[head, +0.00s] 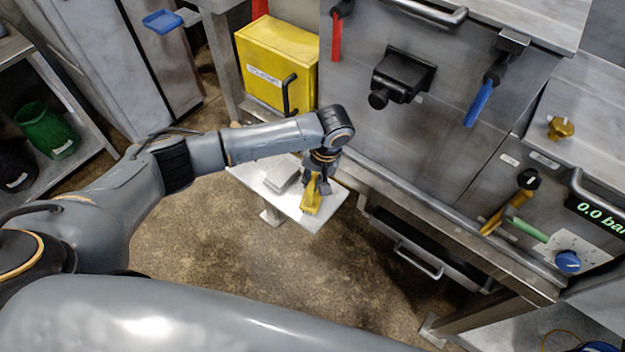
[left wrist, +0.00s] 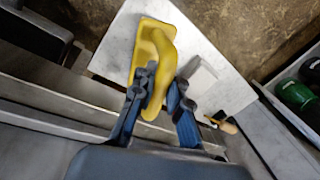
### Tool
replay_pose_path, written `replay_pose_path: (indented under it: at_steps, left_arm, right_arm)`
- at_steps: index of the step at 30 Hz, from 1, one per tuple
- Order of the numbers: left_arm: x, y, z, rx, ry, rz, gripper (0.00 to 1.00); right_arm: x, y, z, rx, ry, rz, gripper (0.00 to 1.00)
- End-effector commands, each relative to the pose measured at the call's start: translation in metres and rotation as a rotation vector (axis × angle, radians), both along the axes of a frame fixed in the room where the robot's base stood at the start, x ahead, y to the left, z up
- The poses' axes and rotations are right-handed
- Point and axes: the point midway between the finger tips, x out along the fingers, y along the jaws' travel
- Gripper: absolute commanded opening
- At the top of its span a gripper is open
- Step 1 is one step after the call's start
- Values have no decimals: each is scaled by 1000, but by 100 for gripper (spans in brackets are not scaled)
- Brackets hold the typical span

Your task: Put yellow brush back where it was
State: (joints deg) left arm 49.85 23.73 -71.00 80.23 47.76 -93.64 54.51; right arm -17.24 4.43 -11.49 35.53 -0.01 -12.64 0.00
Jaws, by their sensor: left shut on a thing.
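The yellow brush (head: 312,196) is in my left gripper (head: 319,181), which is shut on it. In the left wrist view the brush (left wrist: 153,48) has a yellow body and a curved yellow handle, and the left gripper's fingers (left wrist: 166,97) are closed around the handle. The brush is over the right end of a small pale table (head: 304,219); I cannot tell whether it touches the top. The table top (left wrist: 205,52) also shows beneath the brush in the left wrist view. My right gripper is not in view.
A grey block (head: 282,174) lies on the table, left of the brush. A yellow box (head: 277,66) stands behind. The steel machine (head: 440,130) with handles and levers is to the right. A green container (head: 47,130) sits on the left shelf. The floor in front is clear.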

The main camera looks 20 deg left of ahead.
Motion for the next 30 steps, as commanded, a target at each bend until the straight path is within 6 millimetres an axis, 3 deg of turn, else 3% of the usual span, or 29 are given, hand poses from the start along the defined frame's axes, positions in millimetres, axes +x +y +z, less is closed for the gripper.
replay_pose_path:
  at_steps: [6,7,10,20,30]
  left_arm:
    - [0,0,-3,-1,0,1,0]
    - [0,0,-2,0,-1,1,19]
    - [0,0,-2,-1,-1,0,38]
    - [0,0,0,-1,-1,0,38]
    - [1,-11,50,-3,-3,-2,38]
  right_arm:
    - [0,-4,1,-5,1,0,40]
    - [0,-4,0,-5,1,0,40]
    - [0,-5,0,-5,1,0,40]
    - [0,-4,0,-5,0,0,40]
    - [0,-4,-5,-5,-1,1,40]
